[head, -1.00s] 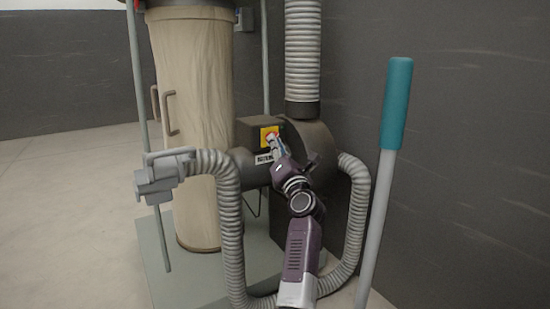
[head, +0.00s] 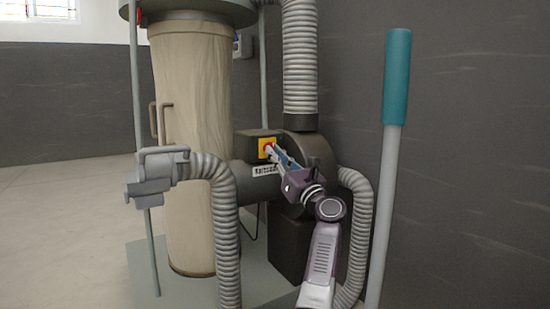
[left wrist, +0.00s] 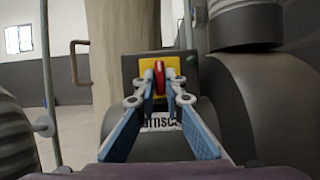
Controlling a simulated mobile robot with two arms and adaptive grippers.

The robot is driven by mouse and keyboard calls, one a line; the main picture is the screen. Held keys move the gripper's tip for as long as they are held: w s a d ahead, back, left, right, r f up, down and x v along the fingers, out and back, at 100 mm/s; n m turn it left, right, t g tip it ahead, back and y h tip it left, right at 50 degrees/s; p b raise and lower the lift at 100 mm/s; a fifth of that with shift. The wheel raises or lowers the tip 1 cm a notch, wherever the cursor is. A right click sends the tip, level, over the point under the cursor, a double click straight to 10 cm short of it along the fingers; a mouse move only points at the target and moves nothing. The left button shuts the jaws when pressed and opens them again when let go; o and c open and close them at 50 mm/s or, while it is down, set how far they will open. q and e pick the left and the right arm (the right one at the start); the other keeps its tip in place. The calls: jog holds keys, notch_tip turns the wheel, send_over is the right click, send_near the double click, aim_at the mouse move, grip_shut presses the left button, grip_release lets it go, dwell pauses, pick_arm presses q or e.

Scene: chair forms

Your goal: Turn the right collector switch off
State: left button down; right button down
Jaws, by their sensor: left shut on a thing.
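The collector switch is a red handle (left wrist: 160,78) on a yellow plate (head: 265,143), set on a dark box on the collector's motor housing. In the left wrist view the handle stands about upright between my fingertips. My left gripper (head: 273,152) has its blue-sided fingers at the switch. In the left wrist view its fingertips (left wrist: 161,90) are closed in on both sides of the handle, which they partly cover. My right gripper is not in view.
A tan filter bag (head: 190,110) with a handle stands left of the switch. A grey ribbed hose (head: 225,230) with a clamp end (head: 150,180) hangs in front. A pole with a teal grip (head: 396,80) is at the right, near the dark wall (head: 480,160).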

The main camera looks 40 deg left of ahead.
pick_arm(q)
jog(key=shift+f, duration=0.15)
dwell(0.3)
jog(key=c, duration=2)
grip_release()
jog(key=v, duration=0.7)
jog(key=shift+d, duration=0.25)
